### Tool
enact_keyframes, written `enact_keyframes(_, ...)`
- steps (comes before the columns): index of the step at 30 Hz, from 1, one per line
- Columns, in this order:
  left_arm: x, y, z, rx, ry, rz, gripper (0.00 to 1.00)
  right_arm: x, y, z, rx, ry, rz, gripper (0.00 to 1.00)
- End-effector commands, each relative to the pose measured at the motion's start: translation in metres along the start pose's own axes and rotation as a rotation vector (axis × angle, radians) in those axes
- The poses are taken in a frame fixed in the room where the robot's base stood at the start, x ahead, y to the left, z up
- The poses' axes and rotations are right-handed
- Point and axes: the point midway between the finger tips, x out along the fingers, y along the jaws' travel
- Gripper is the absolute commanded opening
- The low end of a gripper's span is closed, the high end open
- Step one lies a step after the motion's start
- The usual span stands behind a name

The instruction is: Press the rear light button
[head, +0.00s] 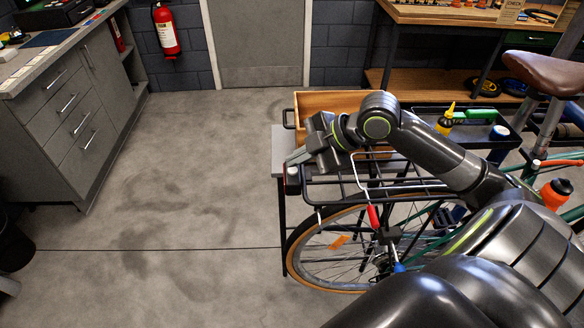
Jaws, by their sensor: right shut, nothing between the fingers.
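The rear light (292,180), a small dark block with some red on it, sits at the back end of the bike's black rear rack (400,184). Its button is too small to make out. My right gripper (294,159) is shut and empty, pointing left and down just above the rear light. I cannot tell whether its fingertips touch the light. The right arm reaches in from the lower right across the rack and hides part of it. My left gripper is out of view.
A wooden crate (340,101) stands behind the gripper. A black tray (482,132) with a yellow bottle (445,118) is to the right. The rear wheel (330,286) is below the rack. Open floor (180,190) lies to the left, before grey drawers (75,125).

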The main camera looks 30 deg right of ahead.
Motion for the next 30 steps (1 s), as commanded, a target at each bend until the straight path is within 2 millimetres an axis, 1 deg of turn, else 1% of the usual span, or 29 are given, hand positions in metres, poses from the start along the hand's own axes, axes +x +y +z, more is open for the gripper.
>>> enact_keyframes(5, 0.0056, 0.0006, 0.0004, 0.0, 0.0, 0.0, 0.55, 0.0055, -0.0042, 0.0039, 0.001, 0.0, -0.001, 0.0)
enact_keyframes(21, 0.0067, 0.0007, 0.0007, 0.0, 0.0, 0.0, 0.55, 0.0068, -0.0051, 0.005, 0.001, 0.0, 0.0, 0.0)
enact_keyframes(26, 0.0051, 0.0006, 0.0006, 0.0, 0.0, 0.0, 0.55, 0.0056, -0.0042, 0.0042, 0.001, 0.0, 0.0, 0.0)
enact_keyframes(30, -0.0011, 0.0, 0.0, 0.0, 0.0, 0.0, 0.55, 0.0012, -0.001, 0.0011, 0.001, -0.001, -0.001, 0.0)
